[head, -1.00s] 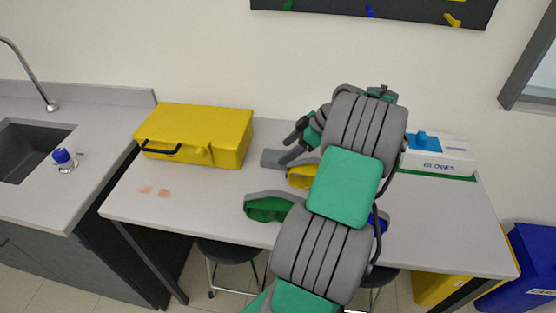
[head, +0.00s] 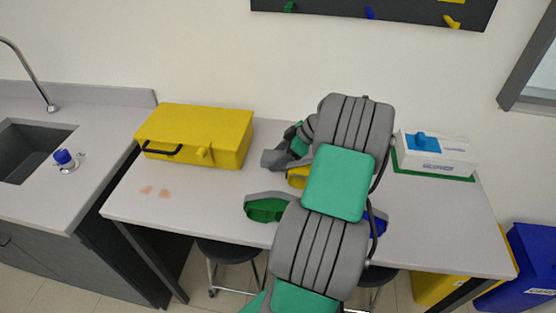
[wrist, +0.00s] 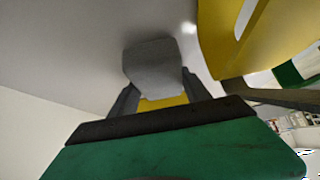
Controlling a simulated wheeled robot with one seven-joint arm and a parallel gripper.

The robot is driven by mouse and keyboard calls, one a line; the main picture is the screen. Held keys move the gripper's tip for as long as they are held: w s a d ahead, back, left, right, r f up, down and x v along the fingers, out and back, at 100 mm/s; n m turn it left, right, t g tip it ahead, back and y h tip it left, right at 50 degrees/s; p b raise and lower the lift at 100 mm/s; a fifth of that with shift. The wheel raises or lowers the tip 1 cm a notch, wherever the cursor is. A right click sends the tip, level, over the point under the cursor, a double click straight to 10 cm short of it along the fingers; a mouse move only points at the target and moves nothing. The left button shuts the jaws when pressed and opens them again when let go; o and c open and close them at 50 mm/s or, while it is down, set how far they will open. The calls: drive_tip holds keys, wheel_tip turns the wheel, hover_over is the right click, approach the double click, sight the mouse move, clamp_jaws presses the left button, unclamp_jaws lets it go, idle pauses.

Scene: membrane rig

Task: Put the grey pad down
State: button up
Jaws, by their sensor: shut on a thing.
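My gripper (head: 286,154) is above the back middle of the table (head: 205,198), partly hidden behind my arm. It is shut on the grey pad (head: 270,159), which shows at the gripper's left side in the head view. In the wrist view, the grey pad (wrist: 152,65) is a rounded grey block between my two dark fingers (wrist: 157,88). I cannot tell whether the pad touches the table top.
A yellow case (head: 200,133) stands to the left. A green-and-grey holder (head: 268,207), a yellow one (head: 297,176) and a blue one (head: 377,222) lie near my arm. A glove box (head: 436,155) stands right. The table's left front is clear, with brownish marks.

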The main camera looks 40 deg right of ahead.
drive_tip(key=c, duration=0.3)
wheel_tip(320, 180, up, 10)
drive_tip(key=shift+f, duration=0.2)
wheel_tip(320, 180, up, 8)
drive_tip(key=p, duration=0.6)
hover_over(278, 156)
drive_tip(key=w+a+m+h+b, duration=0.1)
drive_tip(key=w+a, duration=0.2)
drive_tip(key=a, duration=0.4)
drive_tip(key=w+a+m+t+b, duration=0.1)
drive_tip(key=w+a, duration=0.2)
drive_tip(key=a, duration=0.3)
drive_tip(key=w+a+m+h+b, duration=0.1)
drive_tip(key=w+a+m+b, duration=0.15)
drive_tip(key=a, duration=0.45)
drive_tip(key=s+a+f+m+h+b, duration=0.1)
drive_tip(key=s+a+f+m, duration=0.15)
drive_tip(key=a, duration=0.35)
drive_tip(key=s+a+f+m+h+b, duration=0.1)
drive_tip(key=s+a+h, duration=0.15)
drive_tip(key=a, duration=0.25)
drive_tip(key=shift+t+y, duration=0.4)
drive_tip(key=shift+y, duration=0.05)
drive_tip(key=s+f, duration=0.4)
drive_tip(key=f, duration=0.1)
drive_tip(key=shift+s+f, duration=0.3)
drive_tip(key=shift+s, duration=0.05)
